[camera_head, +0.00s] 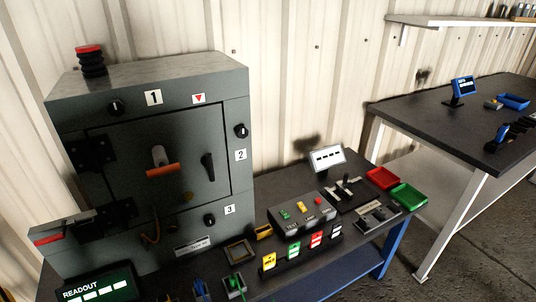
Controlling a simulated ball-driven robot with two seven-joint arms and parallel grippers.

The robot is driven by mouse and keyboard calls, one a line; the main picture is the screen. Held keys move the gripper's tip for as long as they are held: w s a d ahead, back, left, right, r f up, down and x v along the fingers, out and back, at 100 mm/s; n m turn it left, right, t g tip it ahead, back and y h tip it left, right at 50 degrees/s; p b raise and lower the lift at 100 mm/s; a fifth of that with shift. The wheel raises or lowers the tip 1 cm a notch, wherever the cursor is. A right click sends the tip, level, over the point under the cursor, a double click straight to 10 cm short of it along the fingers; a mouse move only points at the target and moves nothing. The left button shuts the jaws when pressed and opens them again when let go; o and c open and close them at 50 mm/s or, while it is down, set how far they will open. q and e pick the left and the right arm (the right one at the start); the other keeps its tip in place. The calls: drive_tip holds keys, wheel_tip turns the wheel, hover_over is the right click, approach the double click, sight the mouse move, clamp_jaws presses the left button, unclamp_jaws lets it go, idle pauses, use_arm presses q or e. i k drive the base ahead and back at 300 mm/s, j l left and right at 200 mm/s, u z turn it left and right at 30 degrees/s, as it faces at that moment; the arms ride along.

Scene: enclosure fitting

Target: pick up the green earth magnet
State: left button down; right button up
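A small green piece (234,283) sits in a dark holder at the bottom of the view, on the near edge of the dark bench. It may be the green earth magnet, but it is too small to be sure. A small blue piece (201,290) is just left of it, partly cut off by the bottom edge. Neither of my grippers is in view.
A grey enclosure (222,95) with numbered labels stands at the left. A readout (95,289) is at the bottom left. Coloured tags (269,262), a button box (302,215), a red tray (382,178) and a green tray (409,196) crowd the bench. Another table (430,120) stands right.

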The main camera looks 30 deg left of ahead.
sight(233, 286)
drive_tip(key=u, duration=1.2)
drive_tip(key=k+l, duration=0.1)
drive_tip(key=l, duration=0.45)
drive_tip(key=l+u, duration=0.15)
drive_tip(key=l, duration=0.4)
drive_tip(key=k, duration=0.05)
